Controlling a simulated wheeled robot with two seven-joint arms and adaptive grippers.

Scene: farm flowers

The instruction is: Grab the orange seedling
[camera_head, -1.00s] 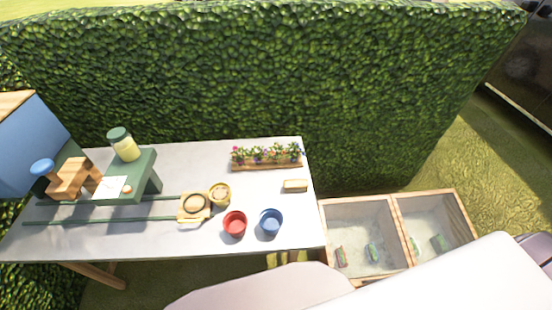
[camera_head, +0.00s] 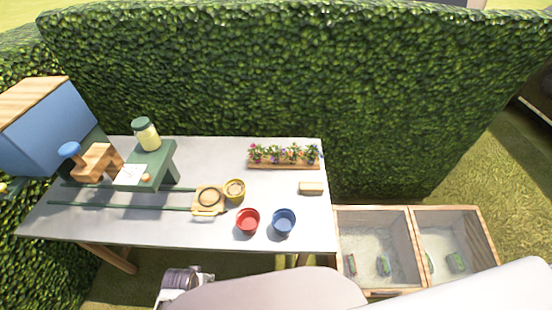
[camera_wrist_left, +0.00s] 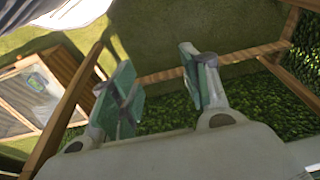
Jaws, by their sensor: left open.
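A wooden planter (camera_head: 284,164) holds a row of small flowering seedlings (camera_head: 285,153) at the back right of the table. They show pink, purple and other colours, but they are too small to tell which one is orange. My left gripper (camera_wrist_left: 165,88) shows in the left wrist view with its two green-padded fingers apart and nothing between them. Wooden beams and hedge lie beyond it, and no seedling is in that view. In the head view I cannot make out the gripper's fingers. My right gripper is not in view.
The table (camera_head: 225,165) also bears a red pot (camera_head: 248,222), a blue pot (camera_head: 284,223), a yellow pot (camera_head: 234,190), a small block (camera_head: 311,188) and a green stand (camera_head: 150,165) with a jar (camera_head: 145,134). Wooden crates (camera_head: 412,247) stand right of it. A hedge (camera_head: 300,80) rises behind.

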